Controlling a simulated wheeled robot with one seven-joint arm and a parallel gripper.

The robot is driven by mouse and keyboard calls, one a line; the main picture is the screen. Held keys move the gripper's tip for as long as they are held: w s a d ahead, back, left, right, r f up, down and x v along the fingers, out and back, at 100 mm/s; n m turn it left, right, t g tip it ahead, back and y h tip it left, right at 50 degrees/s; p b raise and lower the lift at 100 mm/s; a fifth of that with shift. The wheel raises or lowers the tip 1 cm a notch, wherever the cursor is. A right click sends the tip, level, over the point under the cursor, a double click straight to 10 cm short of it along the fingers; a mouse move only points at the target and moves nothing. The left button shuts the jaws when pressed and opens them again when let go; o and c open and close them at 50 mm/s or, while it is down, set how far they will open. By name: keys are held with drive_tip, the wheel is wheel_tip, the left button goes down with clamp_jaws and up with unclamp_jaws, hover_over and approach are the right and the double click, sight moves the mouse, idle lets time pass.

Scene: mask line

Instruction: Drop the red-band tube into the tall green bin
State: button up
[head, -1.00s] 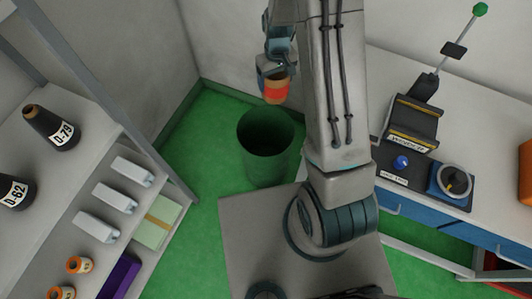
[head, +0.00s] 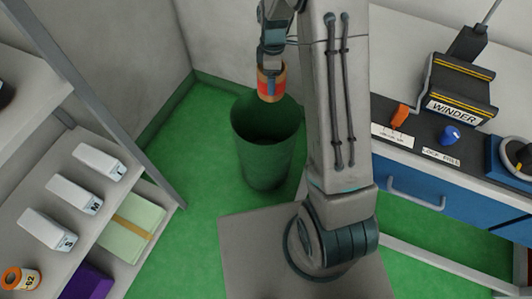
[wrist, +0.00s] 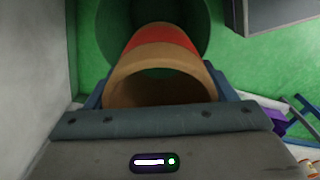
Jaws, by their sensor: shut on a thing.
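The red-band tube (head: 271,84), a tan cardboard tube with an orange-red band, hangs from my gripper (head: 271,68) in the head view. My gripper is shut on it. The tube is above the far rim of the tall green bin (head: 265,160), which stands open on the floor; no contact with the rim can be made out. In the wrist view, the tube (wrist: 160,62) points away from my gripper (wrist: 158,92), with its hollow near end facing the camera. The dark round bin mouth (wrist: 190,22) shows behind its far end.
A shelf rack (head: 150,165) on the left holds white boxes (head: 75,195), an orange-banded roll (head: 20,279) and a purple item (head: 92,282). A bench with blue drawers (head: 425,190) and a winder (head: 455,95) stands right. White walls close in behind the bin.

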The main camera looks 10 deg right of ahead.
wheel_tip(320, 180, down, 19)
drive_tip(key=w+n+b, duration=0.2)
drive_tip(key=n+b, duration=0.6)
drive_tip(key=b, duration=1.2)
drive_tip(key=shift+w+n+b, duration=0.2)
drive_tip(key=shift+n+b, duration=0.1)
drive_tip(key=shift+n, duration=0.1)
drive_tip(key=shift+d+f, duration=0.1)
drive_tip(key=shift+d, duration=0.05)
drive_tip(key=o, duration=1)
drive_tip(key=shift+o, duration=0.2)
wheel_tip(320, 180, up, 14)
drive_tip(key=p, duration=0.5)
drive_tip(key=shift+f, duration=0.1)
